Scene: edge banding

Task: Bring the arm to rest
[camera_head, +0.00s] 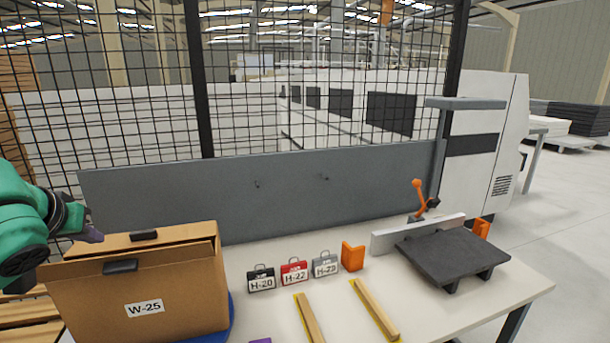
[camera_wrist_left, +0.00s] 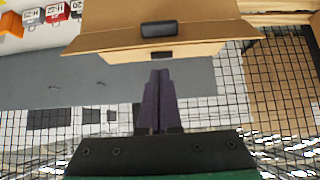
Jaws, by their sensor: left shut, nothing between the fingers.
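My left gripper (camera_head: 91,235) comes in from the left in the head view, at the upper left edge of the cardboard box. In the left wrist view its two dark fingers (camera_wrist_left: 159,75) are together with nothing between them, pointing at the box. My left arm (camera_head: 25,220) is green and black. The cardboard box (camera_head: 190,290), labelled W-25, stands on the left of the table, its top flaps partly raised, with dark clips on them. The box also fills the top of the left wrist view (camera_wrist_left: 205,12). My right gripper is in neither view.
The white table (camera_head: 270,315) holds black, red and grey tags (camera_head: 294,272), an orange block (camera_head: 352,256), two wooden strips (camera_head: 375,308) and a dark plate (camera_head: 452,252) on a fixture. A grey panel (camera_head: 260,190) and mesh fence stand behind. Space above the table's middle is free.

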